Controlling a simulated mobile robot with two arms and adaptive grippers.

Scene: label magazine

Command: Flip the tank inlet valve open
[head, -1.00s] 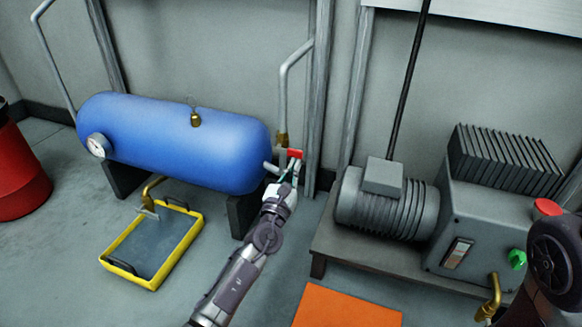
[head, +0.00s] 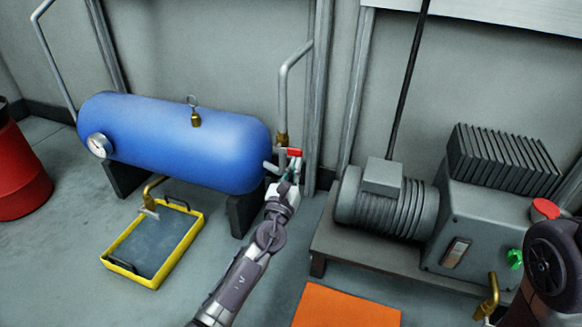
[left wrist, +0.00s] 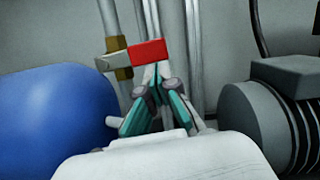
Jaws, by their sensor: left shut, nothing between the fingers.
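The inlet valve is a brass fitting (head: 282,139) at the foot of a grey pipe, at the right end of the blue tank (head: 170,140). Its red lever (head: 294,152) points right, across the pipe. In the left wrist view the red lever (left wrist: 147,53) lies level, with a grey metal end on its left over the brass body (left wrist: 121,72). My left gripper (head: 287,172) is just below the lever. In the left wrist view its fingertips (left wrist: 155,70) are shut and empty, close under the red part; I cannot tell whether they touch it. My right gripper is not in view.
A compressor motor (head: 390,205) stands on a low base to the right. A yellow tray (head: 112,265) lies under the tank's brass drain tap (head: 153,188). An orange mat (head: 345,308) lies in front. A red drum (head: 20,175) stands at far left.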

